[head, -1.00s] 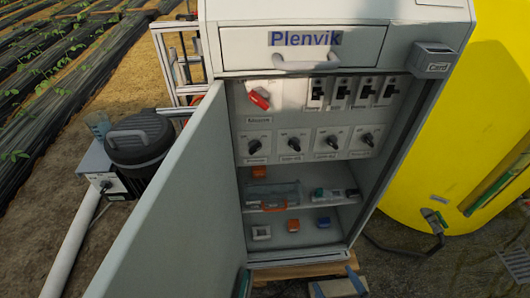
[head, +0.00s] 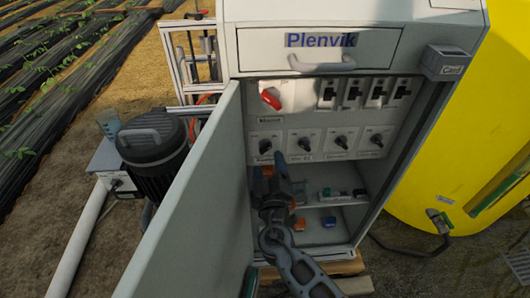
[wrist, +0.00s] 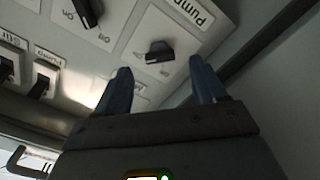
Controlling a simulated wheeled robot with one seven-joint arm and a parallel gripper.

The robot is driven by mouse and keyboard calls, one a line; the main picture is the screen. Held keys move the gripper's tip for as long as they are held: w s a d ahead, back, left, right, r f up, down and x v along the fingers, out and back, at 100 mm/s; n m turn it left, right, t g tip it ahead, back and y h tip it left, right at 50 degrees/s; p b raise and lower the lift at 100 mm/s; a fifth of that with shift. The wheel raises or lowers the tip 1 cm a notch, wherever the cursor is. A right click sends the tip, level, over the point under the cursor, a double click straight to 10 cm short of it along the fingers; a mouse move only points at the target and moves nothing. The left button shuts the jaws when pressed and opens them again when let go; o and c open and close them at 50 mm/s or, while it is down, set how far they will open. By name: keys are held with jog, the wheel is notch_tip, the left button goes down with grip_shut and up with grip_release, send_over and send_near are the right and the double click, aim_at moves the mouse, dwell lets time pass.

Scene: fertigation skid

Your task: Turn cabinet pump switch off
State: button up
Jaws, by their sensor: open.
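The pump switch is a black rotary knob (head: 265,145) on a white plate, leftmost in the lower row of the cabinet panel. In the wrist view the knob (wrist: 158,52) shows close up beside a partly cut-off label reading "Pump". Its handle lies roughly sideways in that picture; which mark it points to is unclear. My gripper (head: 266,160) is inside the open cabinet, just below and in front of this knob. In the wrist view my gripper's two blue-grey fingers (wrist: 160,68) are apart, with the knob showing between their tips. Contact cannot be told.
Other rotary knobs (head: 304,143) sit to the right in the row. A red-handled switch (head: 271,99) and several black breakers (head: 353,92) are above. The open door (head: 190,210) stands close on the left. Shelves with small parts (head: 342,194) lie below.

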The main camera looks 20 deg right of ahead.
aim_at(266, 147)
jog(key=shift+x, duration=2.65)
jog(key=shift+c, duration=0.3)
jog(key=c, duration=1)
